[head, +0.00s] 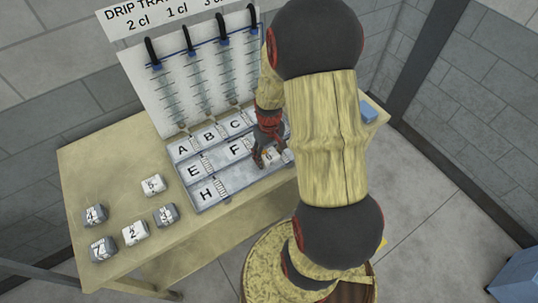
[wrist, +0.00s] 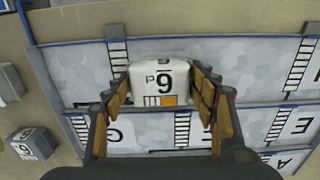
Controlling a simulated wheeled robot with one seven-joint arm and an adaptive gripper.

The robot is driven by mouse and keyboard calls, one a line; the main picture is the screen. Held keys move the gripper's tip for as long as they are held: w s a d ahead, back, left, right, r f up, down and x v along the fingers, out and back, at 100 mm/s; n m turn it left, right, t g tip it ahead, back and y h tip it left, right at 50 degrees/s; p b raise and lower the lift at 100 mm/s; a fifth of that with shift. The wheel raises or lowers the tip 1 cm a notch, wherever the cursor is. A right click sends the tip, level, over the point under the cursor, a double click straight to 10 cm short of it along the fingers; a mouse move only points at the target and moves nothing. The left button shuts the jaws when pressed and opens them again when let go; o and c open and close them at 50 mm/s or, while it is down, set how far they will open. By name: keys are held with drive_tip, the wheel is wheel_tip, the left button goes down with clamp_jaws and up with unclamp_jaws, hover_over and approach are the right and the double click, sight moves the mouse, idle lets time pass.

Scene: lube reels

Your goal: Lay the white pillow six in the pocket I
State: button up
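The white pillow six (wrist: 165,82), with a black numeral and an orange patch, is between the fingertips of my gripper (wrist: 163,72) in the wrist view. Both fingers appear to touch its sides. In the head view my gripper (head: 266,157) is low over the right part of the lettered tray, partly hidden by my arm. In the wrist view the pillow is over the tray row of H, at the left part of the bare pocket beside H, which fits pocket I (wrist: 240,75). Its letter is hidden. I cannot tell whether the pillow touches the floor of the pocket.
The tray (head: 201,208) has pockets split by ladder-marked dividers. Several loose pillows, white (head: 134,232) and grey (head: 103,248), lie on the table (head: 85,160) left of it. A board with hoses (head: 185,85) stands behind. A blue block (head: 368,112) sits at the right.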

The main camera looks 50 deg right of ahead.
sight(269, 154)
drive_tip(key=shift+o, duration=1.4)
drive_tip(key=w+a+r+t+p, duration=0.1)
drive_tip(key=a+r, duration=0.1)
drive_tip(key=r, duration=0.7)
drive_tip(key=a+r+p, duration=0.1)
drive_tip(key=a+r, duration=0.2)
drive_tip(key=r, duration=0.7)
drive_tip(key=s+a+r+n+t, duration=0.1)
drive_tip(key=s+a+r+t, duration=0.1)
drive_tip(key=s+a+r, duration=0.2)
drive_tip(key=s+a+r+n+t, duration=0.1)
drive_tip(key=s+a+r, duration=0.3)
drive_tip(key=a+r, duration=0.6)
drive_tip(key=a+t, duration=0.1)
drive_tip(key=a, duration=0.2)
drive_tip(key=shift+s+a+r+n+t, duration=0.2)
drive_tip(key=shift+s+a+n+t, duration=0.1)
drive_tip(key=shift+a, duration=0.05)
